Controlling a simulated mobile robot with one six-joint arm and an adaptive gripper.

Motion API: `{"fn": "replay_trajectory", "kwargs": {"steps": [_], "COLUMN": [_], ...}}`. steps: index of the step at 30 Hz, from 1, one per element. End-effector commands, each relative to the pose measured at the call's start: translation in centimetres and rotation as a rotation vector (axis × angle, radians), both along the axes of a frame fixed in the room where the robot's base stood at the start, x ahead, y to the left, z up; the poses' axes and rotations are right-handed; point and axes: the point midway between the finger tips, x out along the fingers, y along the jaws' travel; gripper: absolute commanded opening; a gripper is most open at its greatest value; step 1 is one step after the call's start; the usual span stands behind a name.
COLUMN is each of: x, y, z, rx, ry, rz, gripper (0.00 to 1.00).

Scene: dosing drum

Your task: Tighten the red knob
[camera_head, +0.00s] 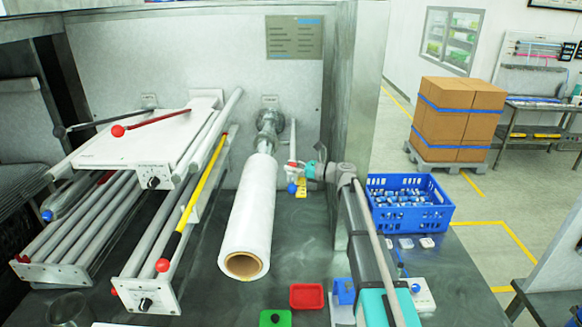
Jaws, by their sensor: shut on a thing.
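My gripper (311,169) reaches in from the right and is shut on a small red part, which appears to be the red knob (291,163). The knob is by a thin white upright pipe, right of the white roll. It is tiny in this view and partly covered by the fingers, so its turn cannot be told. A blue knob (292,188) sits just below, beside a small yellow part (301,181).
A white roll (248,215) stands out left of my gripper. Left are racks of grey tubes with red-ended levers (162,265). A grey post (350,110) is behind my arm. A blue crate (410,221), red tray (306,297) and green tray (275,318) are on the table.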

Motion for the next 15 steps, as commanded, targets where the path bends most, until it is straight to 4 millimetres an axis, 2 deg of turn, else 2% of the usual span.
{"fn": "replay_trajectory", "kwargs": {"steps": [8, 15], "x": [-0.21, -0.40], "y": [-0.30, -0.34], "z": [0.02, -0.02], "rx": [0.000, -0.001], "ry": [0.000, -0.001], "rz": [-0.018, -0.108], "gripper": [0.00, 0.00]}}
